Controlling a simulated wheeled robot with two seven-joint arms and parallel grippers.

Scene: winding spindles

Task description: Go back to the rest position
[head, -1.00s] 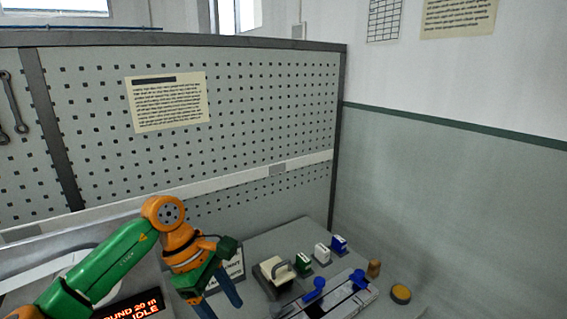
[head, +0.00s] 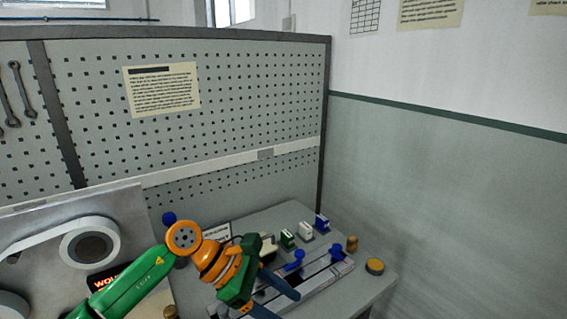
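My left gripper (head: 276,302) is at the end of the green and orange arm that comes in from the lower left. Its two dark blue fingers are apart, with nothing seen between them. It hangs over the front left part of the bench, in front of a long grey fixture (head: 322,274) with blue knobs, and hides part of it. I cannot tell how high it is above the fixture. My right gripper is not in view.
A machine panel with a white-rimmed reel (head: 90,243) and a dark display (head: 105,276) stands at left. White, green and blue small blocks (head: 305,230) line the bench's back. A pegboard (head: 240,110) closes the back.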

